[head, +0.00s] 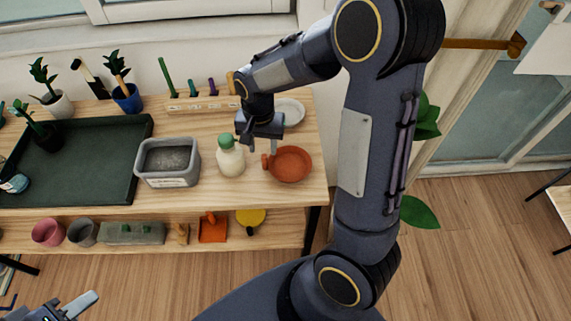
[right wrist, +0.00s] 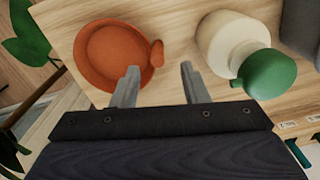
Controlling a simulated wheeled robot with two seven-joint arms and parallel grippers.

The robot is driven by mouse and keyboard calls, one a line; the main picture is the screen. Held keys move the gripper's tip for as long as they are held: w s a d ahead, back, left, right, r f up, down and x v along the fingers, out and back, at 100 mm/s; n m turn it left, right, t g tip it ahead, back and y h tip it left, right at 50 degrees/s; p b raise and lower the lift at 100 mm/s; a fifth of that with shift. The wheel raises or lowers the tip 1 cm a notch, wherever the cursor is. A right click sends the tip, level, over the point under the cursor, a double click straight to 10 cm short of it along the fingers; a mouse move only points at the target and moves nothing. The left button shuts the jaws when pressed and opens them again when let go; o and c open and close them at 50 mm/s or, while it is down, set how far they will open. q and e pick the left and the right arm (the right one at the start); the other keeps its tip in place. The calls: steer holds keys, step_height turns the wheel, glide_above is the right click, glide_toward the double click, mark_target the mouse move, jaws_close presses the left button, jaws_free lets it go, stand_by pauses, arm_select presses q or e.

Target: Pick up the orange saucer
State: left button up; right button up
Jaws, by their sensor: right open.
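The orange saucer (head: 291,164) is a round, shallow terracotta-coloured dish with a small tab on its left side, lying near the right end of the wooden tabletop. In the right wrist view the saucer (right wrist: 112,52) is at upper left, its tab close to the left finger. My right gripper (head: 261,145) is open and empty, pointing down above the tabletop at the saucer's tab side. My left gripper (head: 68,307) is partly in view at the bottom left corner, away from the table.
A cream bottle with a green cap (head: 230,157) stands just left of the saucer, close to my right gripper. A grey bin (head: 167,180) and dark green tray (head: 120,145) are further left. A white plate (head: 292,112) lies behind. The lower shelf (head: 285,222) holds several small items.

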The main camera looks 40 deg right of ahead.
mark_target(264, 156)
steer(key=f, duration=0.4)
steer(key=shift+s, duration=0.2)
jaws_close()
